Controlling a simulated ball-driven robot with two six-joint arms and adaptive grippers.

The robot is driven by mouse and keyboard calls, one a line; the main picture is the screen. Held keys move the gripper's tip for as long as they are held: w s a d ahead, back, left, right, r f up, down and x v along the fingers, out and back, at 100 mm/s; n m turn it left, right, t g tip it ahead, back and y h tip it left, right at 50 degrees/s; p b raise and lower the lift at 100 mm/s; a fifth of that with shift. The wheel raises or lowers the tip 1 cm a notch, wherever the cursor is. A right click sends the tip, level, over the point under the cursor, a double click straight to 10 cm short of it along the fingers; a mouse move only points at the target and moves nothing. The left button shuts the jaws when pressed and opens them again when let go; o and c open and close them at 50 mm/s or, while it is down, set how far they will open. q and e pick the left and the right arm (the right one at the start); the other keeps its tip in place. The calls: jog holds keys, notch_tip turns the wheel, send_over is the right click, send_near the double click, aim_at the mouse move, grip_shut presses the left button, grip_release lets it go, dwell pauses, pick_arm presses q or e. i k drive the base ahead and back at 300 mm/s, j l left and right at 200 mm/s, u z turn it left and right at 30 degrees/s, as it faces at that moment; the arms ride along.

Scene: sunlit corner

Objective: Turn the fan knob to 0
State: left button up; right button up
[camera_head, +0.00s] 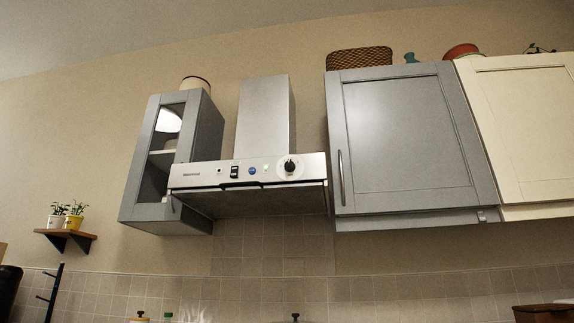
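The fan knob (290,166) is a round black dial on a white disc, at the right end of the front panel of the range hood (205,176). Its pointer setting is too small to read. To its left on the panel are a small green light (265,168), a blue button (252,170) and a black switch (234,171). Neither of my grippers shows in the head view.
A glass-door grey cabinet (138,190) hangs left of the hood. A closed grey cabinet (405,135) with a vertical handle hangs close on its right, then a cream cabinet (525,125). A small shelf (68,235) with potted plants is at far left. The space before the hood is clear.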

aim_at(289, 166)
jog(key=z, duration=0.35)
jog(key=i+j+z, duration=0.25)
jog(key=j+z, duration=0.2)
jog(key=j, duration=0.15)
jog(key=i+j+z, duration=0.25)
jog(key=j+z, duration=0.2)
jog(key=j, duration=0.2)
